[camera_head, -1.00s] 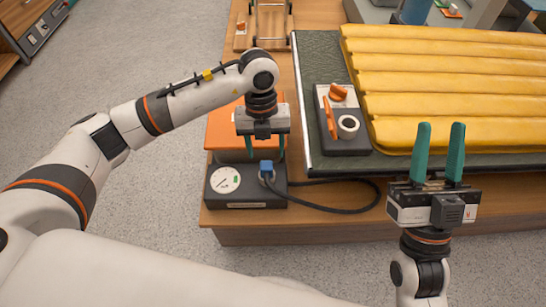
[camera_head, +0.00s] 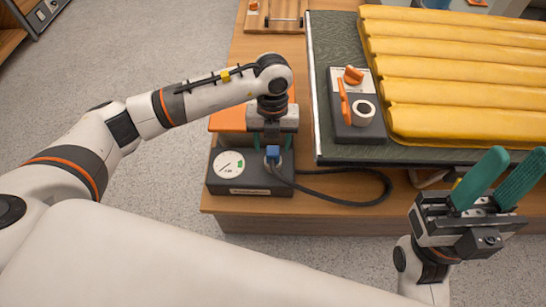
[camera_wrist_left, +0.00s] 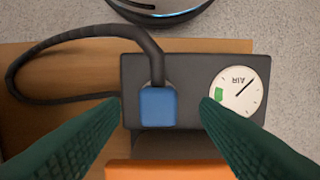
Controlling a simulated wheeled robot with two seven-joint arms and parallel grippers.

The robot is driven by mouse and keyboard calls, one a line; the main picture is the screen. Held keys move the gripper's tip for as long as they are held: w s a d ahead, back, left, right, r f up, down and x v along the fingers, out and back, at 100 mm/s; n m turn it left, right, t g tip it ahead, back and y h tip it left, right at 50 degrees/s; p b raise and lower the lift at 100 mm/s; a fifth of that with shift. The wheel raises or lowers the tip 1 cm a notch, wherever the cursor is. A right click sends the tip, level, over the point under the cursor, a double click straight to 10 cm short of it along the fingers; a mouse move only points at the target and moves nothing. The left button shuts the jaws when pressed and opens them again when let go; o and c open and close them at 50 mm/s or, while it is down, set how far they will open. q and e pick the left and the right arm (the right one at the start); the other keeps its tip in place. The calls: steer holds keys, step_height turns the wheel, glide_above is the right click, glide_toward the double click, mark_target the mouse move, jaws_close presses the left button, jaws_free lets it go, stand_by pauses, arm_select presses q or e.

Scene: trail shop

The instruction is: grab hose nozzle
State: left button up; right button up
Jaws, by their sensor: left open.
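The hose nozzle (camera_head: 273,153) is a blue block on the end of a black hose, seated upright on a dark box (camera_head: 245,190) with a round gauge. My left gripper (camera_head: 272,145) points down just above it, its teal fingers apart. In the left wrist view the nozzle (camera_wrist_left: 158,107) shows between the two fingers, with a gap on each side, and neither visibly touches it. My right gripper (camera_head: 520,155) is at the lower right, fingers apart and empty, pointing up and away from the box.
The hose (camera_head: 370,200) loops right across the wooden bench (camera_head: 320,220). An orange-topped item (camera_head: 225,120) is behind the box. A dark mat (camera_head: 330,50) holds a yellow ribbed pad (camera_head: 450,75) and a small control box (camera_head: 355,125) with orange handles.

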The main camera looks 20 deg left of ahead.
mark_target(273, 150)
arm_select(q)
step_height(273, 150, down, 4)
steer(key=shift+d+f+b, duration=0.15)
steer(key=shift+b, duration=0.85)
steer(key=shift+f, duration=0.15)
steer(key=c, duration=1.1)
